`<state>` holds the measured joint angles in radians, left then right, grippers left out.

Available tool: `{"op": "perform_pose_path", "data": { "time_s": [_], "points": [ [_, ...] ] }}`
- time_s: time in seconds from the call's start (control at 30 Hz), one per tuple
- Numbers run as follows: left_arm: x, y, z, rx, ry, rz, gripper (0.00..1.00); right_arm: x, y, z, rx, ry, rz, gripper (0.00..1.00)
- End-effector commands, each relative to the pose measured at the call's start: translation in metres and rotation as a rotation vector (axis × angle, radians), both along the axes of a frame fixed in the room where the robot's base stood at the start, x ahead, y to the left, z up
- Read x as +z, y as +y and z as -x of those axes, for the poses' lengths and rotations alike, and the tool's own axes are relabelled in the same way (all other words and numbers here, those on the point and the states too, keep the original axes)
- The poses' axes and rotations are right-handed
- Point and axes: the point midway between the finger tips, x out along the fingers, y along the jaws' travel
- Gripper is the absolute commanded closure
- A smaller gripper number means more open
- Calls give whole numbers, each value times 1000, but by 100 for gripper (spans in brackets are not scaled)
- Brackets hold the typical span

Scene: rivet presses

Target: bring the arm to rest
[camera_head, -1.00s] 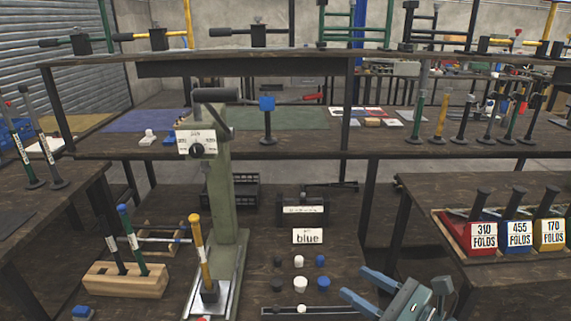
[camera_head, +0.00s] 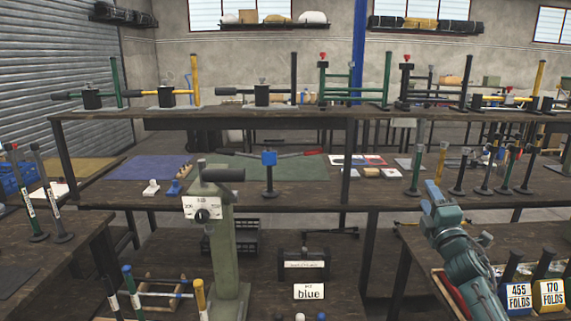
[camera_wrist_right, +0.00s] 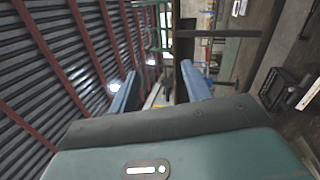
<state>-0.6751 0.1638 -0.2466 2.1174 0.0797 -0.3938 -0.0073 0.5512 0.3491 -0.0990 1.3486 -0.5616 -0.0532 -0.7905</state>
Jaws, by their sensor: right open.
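My right arm, teal and grey, rises from the lower right in the head view. Its right gripper (camera_head: 437,195) is raised in front of the dark shelving, above and beyond the folds boxes. In the right wrist view the two blue fingers of this gripper (camera_wrist_right: 160,92) stand apart with nothing held between them. The wrist is turned, so the shutter wall and red beams appear slanted there. My left gripper is not in view.
A blue-topped stand (camera_head: 268,172) and several dark posts stand on the middle bench.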

Motion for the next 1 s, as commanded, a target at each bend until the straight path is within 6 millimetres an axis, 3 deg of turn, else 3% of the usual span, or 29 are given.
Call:
{"op": "perform_pose_path", "data": {
  "time_s": [0.1,0.4,0.57,0.77,0.87,1.0],
  "points": [
    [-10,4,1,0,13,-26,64,-17,-13,-3,36,62,-441,51],
    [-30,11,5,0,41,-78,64,-64,-17,-5,70,188,-1370,51],
    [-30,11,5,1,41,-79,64,-126,16,27,63,289,-1397,51],
    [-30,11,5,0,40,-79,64,-203,61,88,54,428,-1419,51],
    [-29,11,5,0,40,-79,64,-245,90,136,45,517,-1444,51],
    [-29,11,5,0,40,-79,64,-295,133,220,26,651,-1501,51]
  ]
}}
